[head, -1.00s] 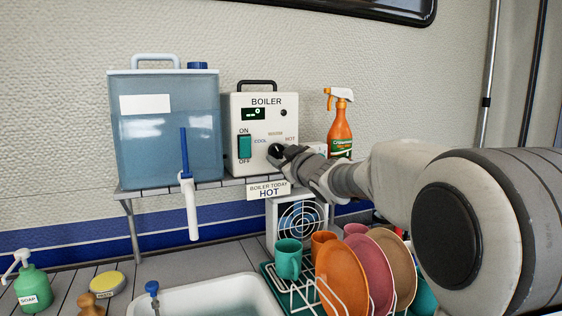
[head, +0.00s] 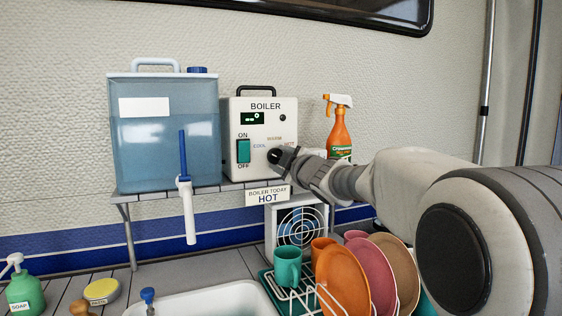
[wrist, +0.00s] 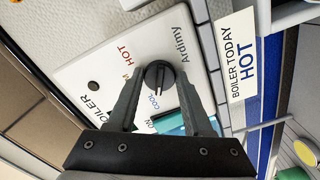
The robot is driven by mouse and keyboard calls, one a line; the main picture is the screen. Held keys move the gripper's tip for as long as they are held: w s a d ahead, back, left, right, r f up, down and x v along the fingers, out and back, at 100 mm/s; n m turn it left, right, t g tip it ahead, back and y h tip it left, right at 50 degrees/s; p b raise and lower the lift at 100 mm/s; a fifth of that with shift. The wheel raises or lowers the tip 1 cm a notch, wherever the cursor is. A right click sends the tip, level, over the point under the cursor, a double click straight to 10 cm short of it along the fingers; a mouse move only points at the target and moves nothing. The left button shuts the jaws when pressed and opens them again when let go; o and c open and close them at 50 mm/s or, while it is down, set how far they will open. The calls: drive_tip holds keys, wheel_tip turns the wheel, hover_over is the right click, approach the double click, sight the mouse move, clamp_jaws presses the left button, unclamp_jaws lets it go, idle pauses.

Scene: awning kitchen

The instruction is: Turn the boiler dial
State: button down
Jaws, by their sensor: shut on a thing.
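The white boiler (head: 262,115) stands on a shelf against the wall, with a green switch (head: 243,151) and a small dark display. Its round black dial (wrist: 159,76) sits between my fingertips in the wrist view, by the COOL, WARM and HOT labels. WARM is mostly covered by a finger. My gripper (head: 281,158) reaches the lower right of the boiler front and is shut on the dial, hiding it in the head view. A sign (head: 268,195) below reads BOILER TODAY HOT.
A blue water tank (head: 160,150) with a tap stands left of the boiler. An orange spray bottle (head: 340,135) stands to its right. Below are a fan (head: 298,227), a dish rack with plates (head: 343,280) and mugs, and a sink (head: 210,302).

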idle(0.3)
drive_tip(key=shift+c, duration=1.6)
unclamp_jaws()
drive_tip(key=p+v, duration=0.2)
drive_tip(key=v, duration=1.5)
drive_tip(key=shift+s, duration=0.2)
drive_tip(key=shift+d, duration=0.1)
